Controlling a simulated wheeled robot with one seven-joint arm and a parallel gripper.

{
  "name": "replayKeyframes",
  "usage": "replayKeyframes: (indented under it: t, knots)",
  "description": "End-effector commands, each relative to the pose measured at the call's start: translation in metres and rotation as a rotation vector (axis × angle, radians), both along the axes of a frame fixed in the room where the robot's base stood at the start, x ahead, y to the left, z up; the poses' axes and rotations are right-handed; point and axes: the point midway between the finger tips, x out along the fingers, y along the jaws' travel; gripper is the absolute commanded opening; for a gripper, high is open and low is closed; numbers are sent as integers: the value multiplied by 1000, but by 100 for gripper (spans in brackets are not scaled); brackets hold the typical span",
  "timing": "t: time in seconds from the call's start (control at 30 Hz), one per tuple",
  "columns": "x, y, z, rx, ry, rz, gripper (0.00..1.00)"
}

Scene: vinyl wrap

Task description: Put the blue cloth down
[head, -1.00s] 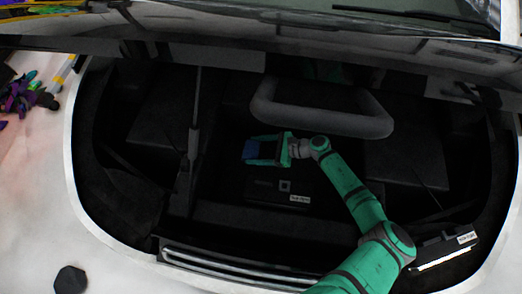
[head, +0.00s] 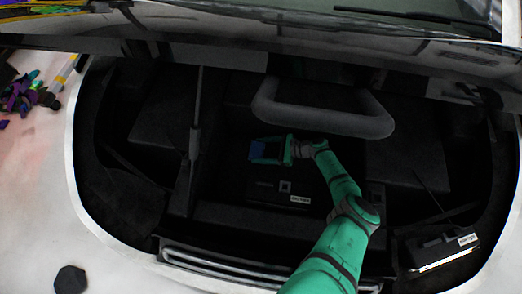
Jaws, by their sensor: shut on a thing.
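The blue cloth (head: 257,150) shows as a small dark blue patch between the fingers of my gripper (head: 264,151). My green gripper points left and is shut on the cloth. It is inside the dark open compartment at the front of a white car, left of and below a thick grey bar (head: 330,122). A black box (head: 262,190) with a white label lies just below the gripper in the picture. I cannot tell whether the cloth touches anything beneath it.
A thin upright strut (head: 196,120) stands left of the gripper. The raised hood edge (head: 130,45) runs across the top. A labelled dark device (head: 440,250) sits at the lower right. A black hexagonal piece (head: 70,279) and several coloured items (head: 30,95) lie outside on the left.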

Motion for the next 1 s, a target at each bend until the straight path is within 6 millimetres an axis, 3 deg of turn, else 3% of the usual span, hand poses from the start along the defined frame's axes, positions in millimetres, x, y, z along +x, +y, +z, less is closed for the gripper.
replayKeyframes:
  t: [0.47,0.5,0.57,1.0]
  knots:
    - [0,0,-6,0,0,0,48]
    - [0,0,-6,0,-1,0,77]
    - [0,0,-6,0,-1,0,88]
    - [-1,-6,0,0,-1,-3,88]
